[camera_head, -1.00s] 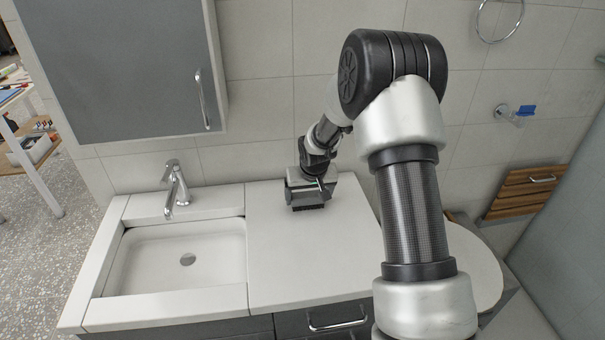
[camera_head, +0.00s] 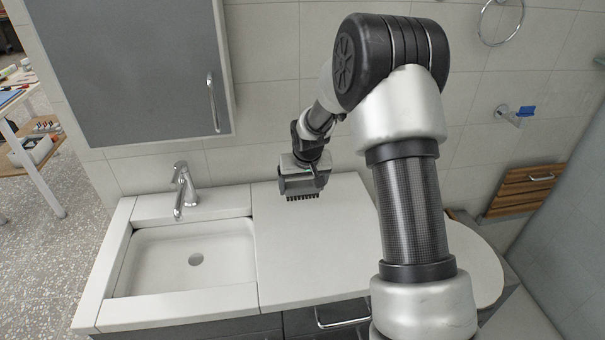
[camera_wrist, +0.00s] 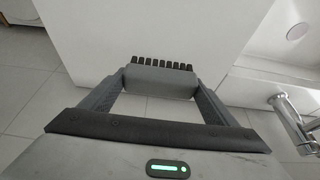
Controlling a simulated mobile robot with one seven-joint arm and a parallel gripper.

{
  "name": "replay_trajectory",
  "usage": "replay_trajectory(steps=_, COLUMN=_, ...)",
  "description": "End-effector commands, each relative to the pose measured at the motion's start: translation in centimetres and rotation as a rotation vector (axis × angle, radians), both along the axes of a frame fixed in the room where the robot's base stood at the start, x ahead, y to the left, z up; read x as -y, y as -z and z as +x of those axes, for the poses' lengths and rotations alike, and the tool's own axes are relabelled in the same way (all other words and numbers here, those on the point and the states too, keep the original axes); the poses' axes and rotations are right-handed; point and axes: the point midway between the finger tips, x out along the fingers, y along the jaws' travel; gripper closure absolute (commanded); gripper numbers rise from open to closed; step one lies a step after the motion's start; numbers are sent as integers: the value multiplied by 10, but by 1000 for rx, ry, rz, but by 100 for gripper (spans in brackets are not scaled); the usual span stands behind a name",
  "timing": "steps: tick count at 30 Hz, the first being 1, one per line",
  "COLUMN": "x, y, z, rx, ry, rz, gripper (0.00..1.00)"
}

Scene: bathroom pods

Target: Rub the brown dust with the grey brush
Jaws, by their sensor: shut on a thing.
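My gripper (camera_head: 300,178) is shut on the grey brush (camera_head: 299,186) over the back of the white countertop (camera_head: 310,245), right of the sink. The brush's dark bristles point down toward the countertop in the head view. Whether they touch it, I cannot tell. In the wrist view the grey block of the brush (camera_wrist: 160,81) sits between my two fingers, with a row of dark bristles along its far edge. I see no brown dust in either view; my arm covers part of the countertop's right side.
The sink basin (camera_head: 150,262) and its faucet (camera_head: 183,188) are left of my gripper. A grey wall cabinet (camera_head: 130,70) hangs above the sink. The tiled wall (camera_head: 235,165) is close behind. The countertop in front of the brush looks bare.

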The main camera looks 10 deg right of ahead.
Motion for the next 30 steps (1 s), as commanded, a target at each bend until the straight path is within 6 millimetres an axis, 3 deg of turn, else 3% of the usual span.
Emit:
replay_trajectory(steps=9, x=-2, y=-30, z=1, rx=3, ry=0, rz=0, gripper=39)
replay_trajectory(steps=27, x=-2, y=-32, z=1, rx=2, ry=0, rz=0, gripper=39)
replay_trajectory(steps=30, x=-2, y=-40, z=-6, rx=3, ry=1, rz=1, gripper=39)
